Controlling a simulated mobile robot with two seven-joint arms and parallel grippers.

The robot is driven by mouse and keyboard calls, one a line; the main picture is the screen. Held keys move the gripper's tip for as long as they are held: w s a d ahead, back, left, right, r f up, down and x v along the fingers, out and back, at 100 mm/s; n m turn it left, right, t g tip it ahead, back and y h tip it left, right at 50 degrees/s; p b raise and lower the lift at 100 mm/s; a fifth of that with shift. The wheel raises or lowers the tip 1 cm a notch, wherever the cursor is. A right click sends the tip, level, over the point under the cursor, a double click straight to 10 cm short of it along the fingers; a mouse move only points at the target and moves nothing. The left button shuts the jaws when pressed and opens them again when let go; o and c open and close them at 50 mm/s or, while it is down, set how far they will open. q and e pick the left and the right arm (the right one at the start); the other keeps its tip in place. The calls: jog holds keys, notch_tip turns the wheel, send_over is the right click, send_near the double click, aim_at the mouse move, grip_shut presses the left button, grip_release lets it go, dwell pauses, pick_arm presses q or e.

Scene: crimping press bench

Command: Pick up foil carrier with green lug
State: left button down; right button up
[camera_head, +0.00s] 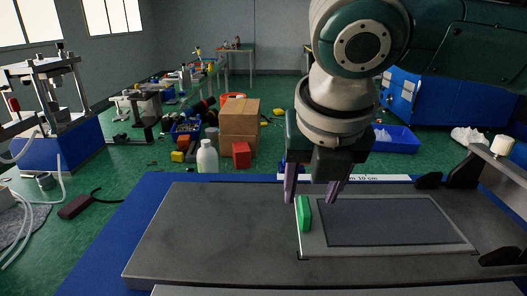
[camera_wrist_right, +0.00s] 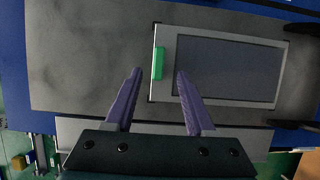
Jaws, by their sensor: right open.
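The foil carrier (camera_head: 436,205) is a light grey frame around a dark panel, lying flat on the grey press plate (camera_head: 200,230). Its green lug (camera_head: 304,215) stands on its left edge. The carrier also shows in the right wrist view (camera_wrist_right: 281,88), with the green lug (camera_wrist_right: 158,64) at its left edge. My right gripper (camera_head: 310,198) is open and empty, with its purple fingers pointing down above the lug end of the carrier. In the right wrist view the lug lies between the lines of the two fingers (camera_wrist_right: 158,75), beyond their tips. My left gripper does not show.
Dark clamps (camera_head: 464,166) stand at the plate's right back edge. The plate is bare left of the carrier. On the green floor behind are a white bottle (camera_head: 207,158), cardboard boxes (camera_head: 239,118) and a blue bin (camera_head: 397,139). A press stand (camera_head: 52,100) is at left.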

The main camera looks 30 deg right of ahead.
aim_at(306, 206)
jog(key=x, duration=0.4)
jog(key=shift+w+f, duration=0.15)
jog(key=shift+f, duration=0.1)
jog(key=shift+c, duration=0.3)
grip_shut()
dwell(0.8)
